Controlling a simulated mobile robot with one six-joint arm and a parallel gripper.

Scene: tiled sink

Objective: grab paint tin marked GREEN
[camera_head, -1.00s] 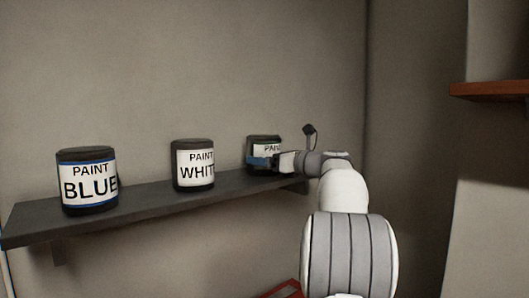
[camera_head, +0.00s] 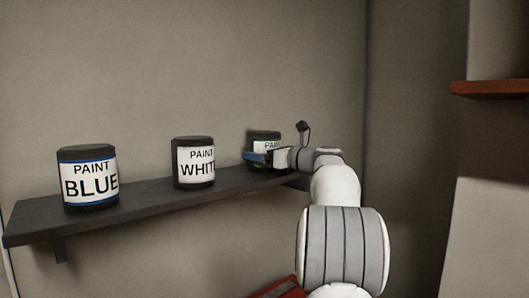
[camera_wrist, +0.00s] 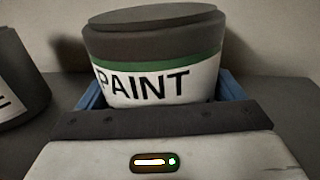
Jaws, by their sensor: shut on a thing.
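A dark paint tin with a white label and a green band (camera_wrist: 150,62) stands in front of my wrist camera. Its label reads PAINT; the colour word is hidden behind my gripper. In the head view the same tin (camera_head: 264,136) is at the right end of the dark shelf, slightly tilted. My gripper (camera_head: 258,157) reaches it from the right and is shut on it, with blue fingers on both sides of the tin in the wrist view (camera_wrist: 160,98). Whether the tin touches the shelf is hidden.
A tin marked WHITE (camera_head: 194,163) stands mid-shelf and a tin marked BLUE (camera_head: 88,180) at the left end. The dark shelf (camera_head: 130,205) runs along the wall. A brown shelf (camera_head: 490,92) is at the right. A red object (camera_head: 278,288) is low at the bottom.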

